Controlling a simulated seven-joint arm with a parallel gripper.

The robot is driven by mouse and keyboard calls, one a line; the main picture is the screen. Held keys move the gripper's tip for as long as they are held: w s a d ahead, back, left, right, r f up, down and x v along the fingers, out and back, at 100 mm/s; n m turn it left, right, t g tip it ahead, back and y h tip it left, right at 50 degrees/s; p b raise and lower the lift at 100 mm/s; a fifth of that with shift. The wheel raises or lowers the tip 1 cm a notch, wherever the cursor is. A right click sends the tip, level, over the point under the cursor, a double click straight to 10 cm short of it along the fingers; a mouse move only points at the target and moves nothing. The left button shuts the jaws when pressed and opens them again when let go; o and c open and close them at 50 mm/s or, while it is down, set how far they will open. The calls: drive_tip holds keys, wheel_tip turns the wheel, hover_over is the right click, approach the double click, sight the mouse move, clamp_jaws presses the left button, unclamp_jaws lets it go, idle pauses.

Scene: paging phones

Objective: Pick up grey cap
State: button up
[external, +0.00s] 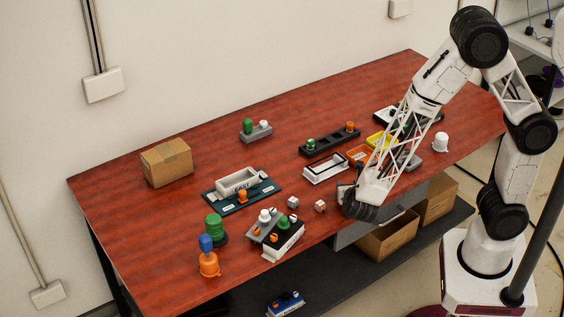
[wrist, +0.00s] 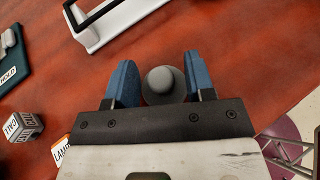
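The grey cap (wrist: 164,82), a round domed piece, stands on the red-brown table in the wrist view, between my gripper's two blue fingers. My gripper (wrist: 159,62) is open, with one finger on each side of the cap. A thin gap shows at the left finger; the right finger is very close, and I cannot tell whether it touches. In the external view my gripper (external: 357,203) is low over the table's front edge, and the cap is hidden behind it and the arm.
A white tray with a black frame (external: 326,169) lies just beyond my gripper. Small lettered cubes (external: 320,206) sit to its left, and a teal board (external: 222,205) with a grey box is farther left. An orange tray (external: 358,154) is close behind the arm. The table's front edge is very near.

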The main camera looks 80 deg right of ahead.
drive_tip(key=c, duration=0.7)
drive_tip(key=shift+r, duration=1.75)
drive_tip(key=s+a, duration=0.1)
drive_tip(key=s, duration=0.7)
drive_tip(key=s+a+r, duration=0.1)
drive_tip(key=s, duration=0.6)
drive_tip(key=shift+s+a+r, duration=0.25)
drive_tip(key=shift+s, duration=0.15)
